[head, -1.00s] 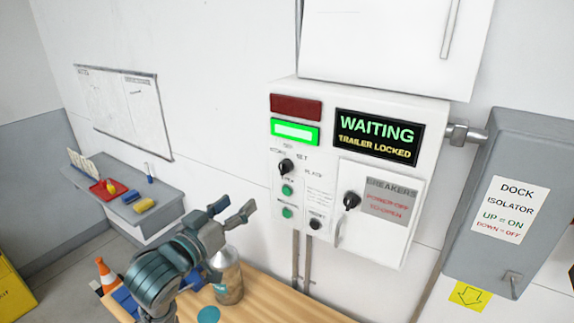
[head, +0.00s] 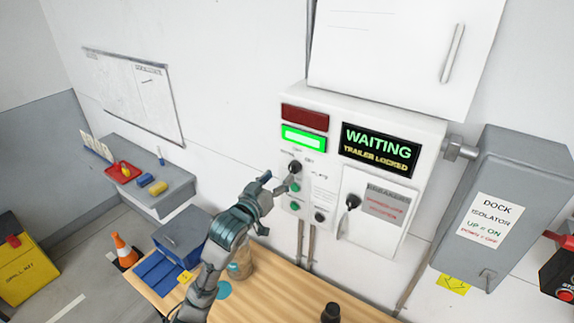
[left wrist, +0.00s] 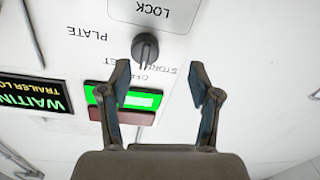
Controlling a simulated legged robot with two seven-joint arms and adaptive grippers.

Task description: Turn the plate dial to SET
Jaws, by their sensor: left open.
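The plate dial (head: 295,167) is a black knob on the white control panel, below the lit green lamp. In the left wrist view the dial (left wrist: 145,47) appears upside down, with OFF, STORED and a partly hidden SET printed around it and PLATE beside it. I cannot tell its exact setting. My left gripper (head: 281,181) is open just in front of the panel, close to the dial. In the left wrist view its open fingers (left wrist: 159,80) are spread, with nothing between them and the dial beyond their tips. My right gripper is not in view.
The panel also carries green buttons (head: 295,187), a display (head: 379,151) reading WAITING, TRAILER LOCKED, and a breaker door (head: 379,208) with a black knob. The grey dock isolator box (head: 480,190) stands at right. A wooden bench (head: 290,290) lies below.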

